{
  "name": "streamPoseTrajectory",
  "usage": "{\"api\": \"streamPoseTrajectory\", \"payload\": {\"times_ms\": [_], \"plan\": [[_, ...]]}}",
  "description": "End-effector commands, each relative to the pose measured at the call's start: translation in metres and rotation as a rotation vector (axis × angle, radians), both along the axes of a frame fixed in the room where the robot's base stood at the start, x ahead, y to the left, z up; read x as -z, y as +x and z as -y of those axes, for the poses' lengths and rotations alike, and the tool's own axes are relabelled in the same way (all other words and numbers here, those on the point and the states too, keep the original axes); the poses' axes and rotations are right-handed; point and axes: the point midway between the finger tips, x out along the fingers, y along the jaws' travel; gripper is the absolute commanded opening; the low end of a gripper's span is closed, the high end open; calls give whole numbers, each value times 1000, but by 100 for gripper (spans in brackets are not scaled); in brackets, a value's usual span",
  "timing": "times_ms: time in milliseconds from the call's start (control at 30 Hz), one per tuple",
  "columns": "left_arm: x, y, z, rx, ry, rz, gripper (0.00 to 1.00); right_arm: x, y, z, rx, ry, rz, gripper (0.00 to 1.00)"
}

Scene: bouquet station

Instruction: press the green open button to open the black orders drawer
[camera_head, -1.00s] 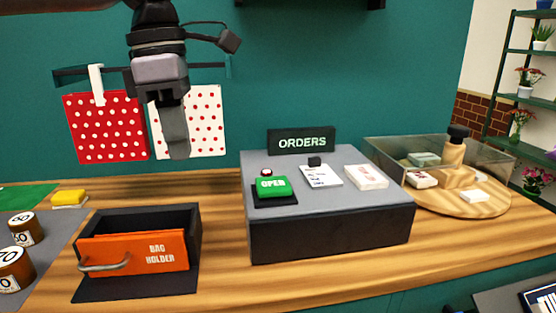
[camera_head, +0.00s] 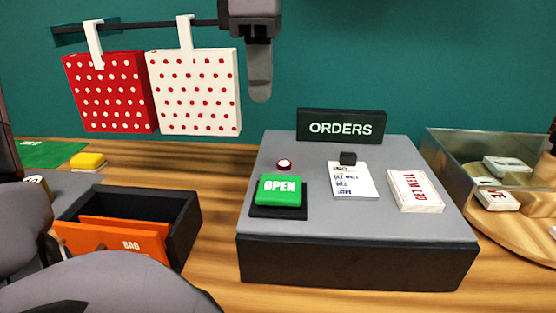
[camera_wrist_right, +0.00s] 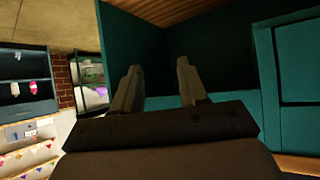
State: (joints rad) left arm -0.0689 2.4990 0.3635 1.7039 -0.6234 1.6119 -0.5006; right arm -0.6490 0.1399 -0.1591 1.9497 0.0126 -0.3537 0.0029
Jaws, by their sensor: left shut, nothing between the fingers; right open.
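The green OPEN button (camera_head: 279,190) sits on a black base at the left of the grey-topped orders unit. The black orders drawer front (camera_head: 350,263) is flush under the top and looks closed. My left gripper (camera_head: 260,88) points down in the head view, shut and empty, above and behind the button and apart from it. My right gripper (camera_wrist_right: 158,85) shows only in the right wrist view, open with nothing between its fingers, facing teal cabinet panels.
An ORDERS sign (camera_head: 341,126) stands at the unit's back. A note (camera_head: 353,180) and a card stack (camera_head: 415,191) lie on top. Left are the black bag holder box (camera_head: 185,215) and hanging red (camera_head: 108,90) and white (camera_head: 198,92) dotted bags. A glass-walled bin (camera_head: 447,165) stands right.

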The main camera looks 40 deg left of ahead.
Motion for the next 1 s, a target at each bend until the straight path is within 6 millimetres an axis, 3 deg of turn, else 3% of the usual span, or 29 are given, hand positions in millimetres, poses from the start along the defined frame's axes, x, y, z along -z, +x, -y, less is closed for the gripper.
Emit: {"api": "streamPoseTrajectory", "payload": {"times_ms": [467,1000], "plan": [[9,0,0,0,1,-2,0,2,-1,0,1,0,-2,43],[112,-1,0,0,0,-4,0,7,-1,0,0,1,-2,43]]}}
